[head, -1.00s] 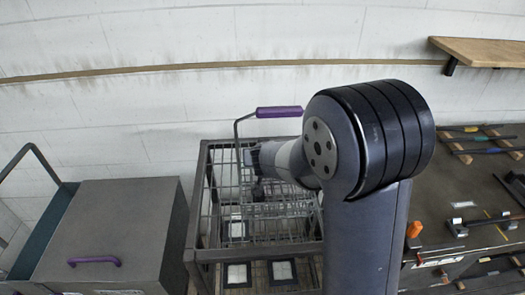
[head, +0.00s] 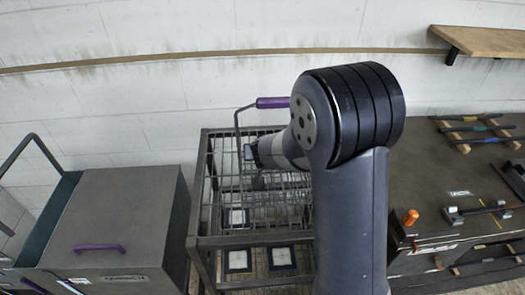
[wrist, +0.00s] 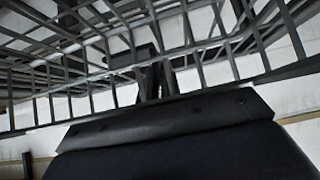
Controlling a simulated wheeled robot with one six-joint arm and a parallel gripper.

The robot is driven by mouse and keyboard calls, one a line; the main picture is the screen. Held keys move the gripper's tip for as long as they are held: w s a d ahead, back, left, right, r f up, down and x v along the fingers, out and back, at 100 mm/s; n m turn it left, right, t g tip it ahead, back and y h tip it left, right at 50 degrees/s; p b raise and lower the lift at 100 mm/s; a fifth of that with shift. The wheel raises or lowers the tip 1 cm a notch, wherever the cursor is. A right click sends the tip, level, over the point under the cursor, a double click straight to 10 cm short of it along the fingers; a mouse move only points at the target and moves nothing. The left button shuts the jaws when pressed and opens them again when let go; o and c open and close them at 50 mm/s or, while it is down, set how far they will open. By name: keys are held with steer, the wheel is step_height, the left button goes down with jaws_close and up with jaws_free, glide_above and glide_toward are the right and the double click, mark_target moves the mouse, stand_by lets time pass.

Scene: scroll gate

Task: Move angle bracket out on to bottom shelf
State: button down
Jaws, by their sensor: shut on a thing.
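My gripper (wrist: 155,82) shows in the wrist view with its fingers close together among the wires of a wire basket (wrist: 219,48). It is shut on a dark grey piece (wrist: 133,57), which may be the angle bracket; its full shape is hard to tell. In the head view the wire basket (head: 283,193) sits in a dark metal frame (head: 250,241), and my arm reaches over it. My wrist and forearm hide much of the basket's right side. No bottom shelf can be made out clearly.
A purple handle (head: 272,102) stands above the basket on a bent rod. A grey box (head: 115,215) with a purple handle is at left. A dark bench (head: 430,170) with tools is at right. A wooden wall shelf (head: 490,42) is at upper right.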

steer(key=c, duration=1.6)
jaws_free()
steer(key=shift+f, duration=0.15)
steer(key=shift+r+p, duration=0.25)
steer(key=shift+p, duration=0.05)
steer(key=shift+s+r, duration=0.25)
steer(key=p+v, duration=0.1)
steer(key=v, duration=0.9)
steer(key=shift+s+r+p, duration=0.25)
steer(key=shift+s+p, duration=0.05)
steer(key=shift+o, duration=0.4)
steer(key=shift+s+r, duration=0.1)
steer(key=shift+s, duration=0.15)
